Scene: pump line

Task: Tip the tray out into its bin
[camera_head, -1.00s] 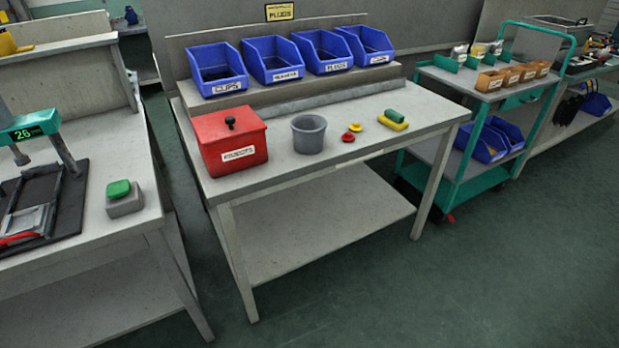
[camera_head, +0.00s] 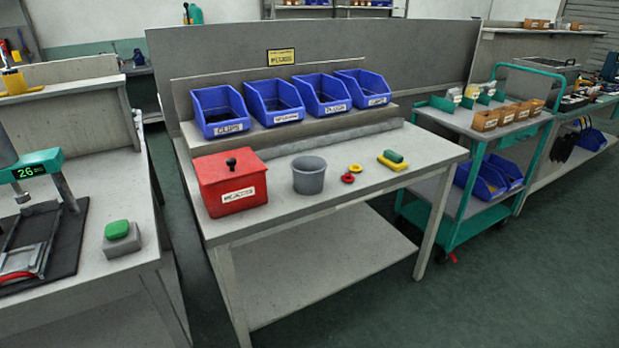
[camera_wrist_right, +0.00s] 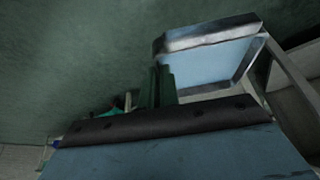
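Four-sided blue bins stand in a row on the raised shelf of the middle table: the clips bin (camera_head: 221,111), a second bin (camera_head: 275,102) with a label too small to read surely, the plugs bin (camera_head: 322,94), and a fourth bin (camera_head: 364,88). No tray is clearly identifiable in the head view. In the right wrist view, a metal-rimmed, pale blue shape (camera_wrist_right: 208,66) may be a tray; I cannot tell. A dark bar (camera_wrist_right: 165,122) and a blue-grey surface cross the lower part. My left gripper is out of view.
A red lidded box (camera_head: 231,183), a grey cup (camera_head: 308,175), small red and yellow parts (camera_head: 348,177) and a green-and-yellow block (camera_head: 392,160) stand on the middle table. A teal cart (camera_head: 462,118) stands right. Open floor lies in front.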

